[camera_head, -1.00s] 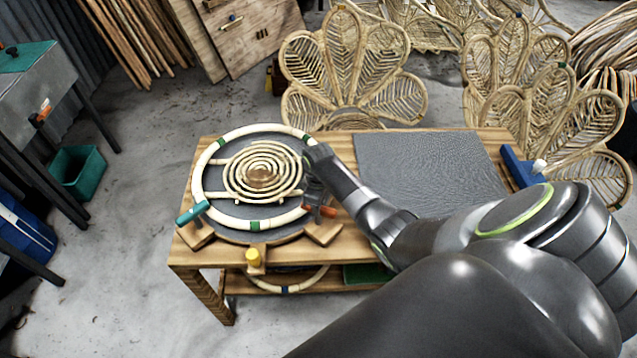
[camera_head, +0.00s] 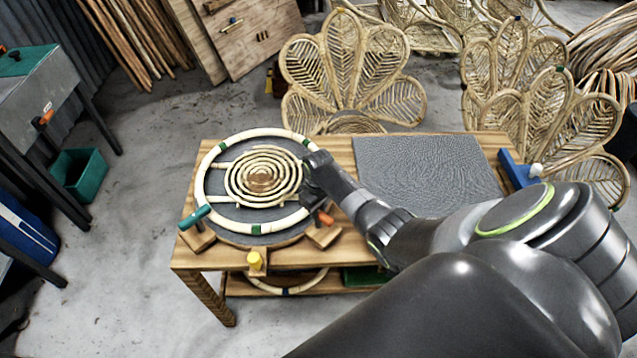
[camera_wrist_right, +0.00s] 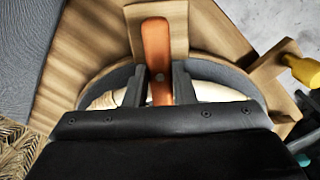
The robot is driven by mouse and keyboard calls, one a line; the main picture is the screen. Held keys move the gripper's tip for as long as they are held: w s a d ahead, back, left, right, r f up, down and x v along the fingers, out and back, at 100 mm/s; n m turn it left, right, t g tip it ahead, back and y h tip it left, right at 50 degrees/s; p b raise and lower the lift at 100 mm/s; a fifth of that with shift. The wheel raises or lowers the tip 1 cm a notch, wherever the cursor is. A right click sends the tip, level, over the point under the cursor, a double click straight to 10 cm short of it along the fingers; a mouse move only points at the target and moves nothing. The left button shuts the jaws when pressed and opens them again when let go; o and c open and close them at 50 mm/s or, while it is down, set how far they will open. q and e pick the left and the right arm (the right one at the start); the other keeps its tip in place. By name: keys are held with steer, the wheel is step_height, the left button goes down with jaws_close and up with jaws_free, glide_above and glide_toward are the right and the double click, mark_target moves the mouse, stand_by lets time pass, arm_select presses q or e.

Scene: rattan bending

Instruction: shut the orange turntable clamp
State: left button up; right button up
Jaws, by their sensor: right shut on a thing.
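The orange turntable clamp (camera_head: 324,219) is at the right front of the round grey turntable (camera_head: 276,217). In the right wrist view its orange lever (camera_wrist_right: 156,50) stands between the two black fingers of my right gripper (camera_wrist_right: 160,85), which is shut on it. In the head view my right gripper (camera_head: 312,190) covers part of the clamp. A cream rattan ring (camera_head: 203,183) with dark green bands lies on the turntable around a rattan spiral (camera_head: 262,176). My left gripper is not in view.
A teal clamp (camera_head: 195,217) sits at the turntable's left front, and a yellow knob (camera_head: 254,260) at the table's front edge. A grey mat (camera_head: 430,175) covers the table's right part. A blue tool (camera_head: 518,170) lies at the right end. Rattan chair backs (camera_head: 350,70) stand behind.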

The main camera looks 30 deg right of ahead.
steer(key=o, duration=1)
step_height(320, 180, up, 17)
steer(key=shift+r+b, duration=0.2)
steer(key=shift+b, duration=1.05)
